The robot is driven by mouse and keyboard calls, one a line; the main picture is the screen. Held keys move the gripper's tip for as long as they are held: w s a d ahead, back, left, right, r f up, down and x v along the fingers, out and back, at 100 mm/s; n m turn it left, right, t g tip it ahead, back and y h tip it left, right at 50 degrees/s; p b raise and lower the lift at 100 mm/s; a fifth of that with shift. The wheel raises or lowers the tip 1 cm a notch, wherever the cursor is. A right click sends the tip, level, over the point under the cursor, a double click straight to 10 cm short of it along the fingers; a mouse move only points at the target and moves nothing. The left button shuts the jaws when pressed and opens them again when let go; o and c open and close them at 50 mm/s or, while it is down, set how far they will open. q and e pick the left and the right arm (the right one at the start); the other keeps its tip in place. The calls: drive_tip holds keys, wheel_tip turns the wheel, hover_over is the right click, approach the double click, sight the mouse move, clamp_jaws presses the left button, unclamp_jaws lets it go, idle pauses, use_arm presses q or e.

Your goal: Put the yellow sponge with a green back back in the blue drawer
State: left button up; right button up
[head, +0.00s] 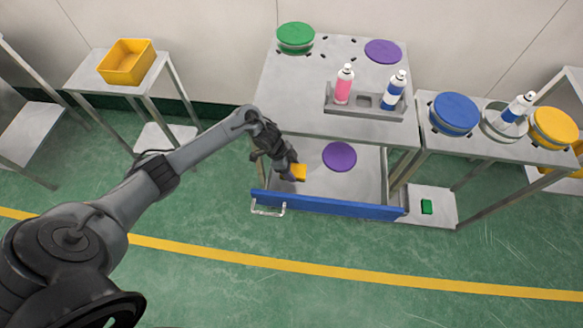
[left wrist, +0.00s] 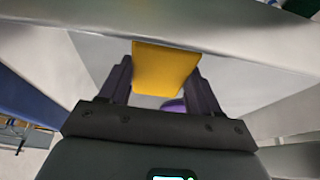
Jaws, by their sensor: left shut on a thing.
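The yellow sponge (head: 299,173) is held at the tip of my left gripper (head: 292,172). In the left wrist view the sponge (left wrist: 165,66) sits between the two dark fingers of my left gripper (left wrist: 163,78), which is shut on it. Its green back does not show. The blue drawer (head: 330,206) is pulled open, and the sponge is over the left part of its grey floor. I cannot tell whether the sponge touches the floor. My right gripper is not in view.
A purple disc (head: 340,156) lies in the drawer, right of the sponge. The tabletop above the drawer carries a bottle rack (head: 364,101) with a pink bottle (head: 344,84) and a blue-and-white bottle (head: 395,90). A green block (head: 427,206) lies on a low shelf at right.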

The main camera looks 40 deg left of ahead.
use_arm(q)
drive_tip(key=shift+f, duration=0.1)
drive_tip(key=o, duration=0.9)
drive_tip(key=shift+o, duration=0.2)
drive_tip(key=shift+a+r, duration=0.1)
drive_tip(key=shift+r, duration=0.45)
drive_tip(key=p+v, duration=0.3)
drive_tip(key=v, duration=0.8)
